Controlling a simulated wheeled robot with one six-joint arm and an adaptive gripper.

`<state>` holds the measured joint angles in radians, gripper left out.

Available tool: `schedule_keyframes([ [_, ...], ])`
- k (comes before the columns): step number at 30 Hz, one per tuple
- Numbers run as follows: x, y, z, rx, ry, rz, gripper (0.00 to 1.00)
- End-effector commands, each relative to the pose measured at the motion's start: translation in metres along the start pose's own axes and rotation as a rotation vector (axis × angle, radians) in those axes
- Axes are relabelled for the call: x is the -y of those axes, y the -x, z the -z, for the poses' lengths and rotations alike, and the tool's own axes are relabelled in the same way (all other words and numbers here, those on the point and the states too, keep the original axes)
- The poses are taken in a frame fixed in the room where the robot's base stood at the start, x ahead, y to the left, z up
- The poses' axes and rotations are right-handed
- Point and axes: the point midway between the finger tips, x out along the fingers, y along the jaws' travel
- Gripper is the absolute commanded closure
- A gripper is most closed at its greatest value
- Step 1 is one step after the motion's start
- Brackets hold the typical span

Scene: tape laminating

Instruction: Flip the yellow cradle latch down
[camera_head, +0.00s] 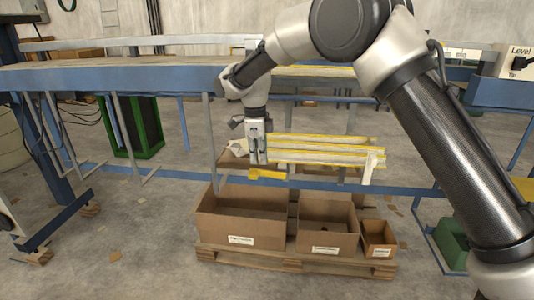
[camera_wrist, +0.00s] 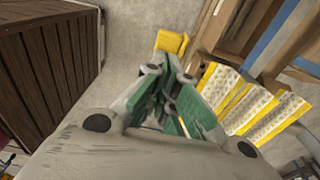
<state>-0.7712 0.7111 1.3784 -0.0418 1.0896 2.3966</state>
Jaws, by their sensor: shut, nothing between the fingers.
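The yellow latch (camera_head: 268,174) shows in the head view as a short flat yellow piece at the lower left of the stacked strips, lying roughly level. In the wrist view a yellow block (camera_wrist: 171,41), which looks like the same latch, is just beyond my fingers. White strips with yellow edges (camera_head: 325,152) are stacked to its right; they also show in the wrist view (camera_wrist: 262,105). My gripper (camera_head: 258,162) points down with its fingertips just above the latch's left part. Its green-padded fingers (camera_wrist: 172,90) are shut and empty. I cannot tell whether they touch the latch.
Open cardboard boxes (camera_head: 240,215) stand on a wooden pallet (camera_head: 295,260) below the gripper. A blue conveyor frame (camera_head: 120,77) runs behind it. A green bin (camera_head: 135,128) stands at the left. The floor at front left is mostly clear.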

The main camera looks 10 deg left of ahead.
Motion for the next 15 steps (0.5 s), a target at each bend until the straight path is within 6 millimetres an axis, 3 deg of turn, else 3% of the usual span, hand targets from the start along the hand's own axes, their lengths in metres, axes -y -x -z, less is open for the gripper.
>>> schedule_keyframes([
  [15, 0.0, -0.027, -0.025, 0.001, 0.001, -0.001, 1.0],
])
